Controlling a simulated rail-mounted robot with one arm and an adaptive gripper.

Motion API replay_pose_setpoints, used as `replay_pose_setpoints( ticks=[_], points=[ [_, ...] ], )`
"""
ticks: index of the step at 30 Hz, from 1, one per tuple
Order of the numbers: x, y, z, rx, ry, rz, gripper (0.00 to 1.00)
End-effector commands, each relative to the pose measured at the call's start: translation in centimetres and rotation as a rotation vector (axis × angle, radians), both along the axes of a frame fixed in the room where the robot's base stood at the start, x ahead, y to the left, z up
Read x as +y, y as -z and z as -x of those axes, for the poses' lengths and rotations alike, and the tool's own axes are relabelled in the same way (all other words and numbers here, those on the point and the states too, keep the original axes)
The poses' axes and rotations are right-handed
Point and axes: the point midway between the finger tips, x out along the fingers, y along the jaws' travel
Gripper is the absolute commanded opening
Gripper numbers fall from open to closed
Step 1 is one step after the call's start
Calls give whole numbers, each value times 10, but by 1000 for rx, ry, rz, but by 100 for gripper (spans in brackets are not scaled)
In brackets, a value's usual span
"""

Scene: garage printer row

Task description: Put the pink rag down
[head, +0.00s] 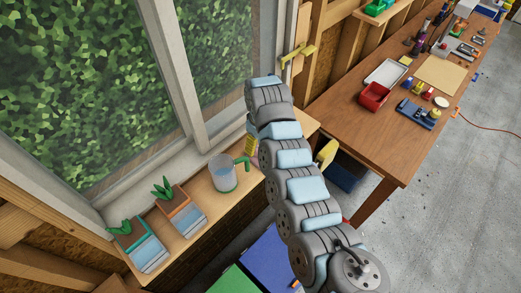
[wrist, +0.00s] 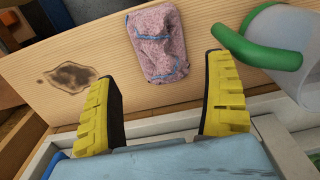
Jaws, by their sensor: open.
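The pink rag (wrist: 156,42), a speckled folded pad with blue lines, lies on the wooden window shelf (wrist: 85,45) in the wrist view. My gripper (wrist: 162,78) is open, its two yellow ridged fingers well apart with nothing between them. The rag is just beyond the fingertips, roughly centred between them and apart from both.
A grey watering can (head: 222,173) with a green handle stands on the shelf, close right of the rag in the wrist view (wrist: 285,55). Two planters (head: 182,211) (head: 138,245) stand farther left. A dark stain (wrist: 70,77) marks the wood. A cluttered workbench (head: 375,130) is at right.

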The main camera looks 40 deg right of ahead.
Motion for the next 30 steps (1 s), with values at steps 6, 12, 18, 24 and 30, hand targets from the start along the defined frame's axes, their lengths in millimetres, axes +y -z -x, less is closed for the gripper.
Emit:
replay_pose_setpoints(
  ticks=[6,12,18,24,30],
  points=[
    [0,-24,-1,-2,0,3,84],
    [0,-36,0,-2,0,2,84],
    [0,-38,0,-1,-1,1,84],
    [0,-38,0,-1,0,1,84],
    [0,-38,0,-2,1,2,84]
  ],
)
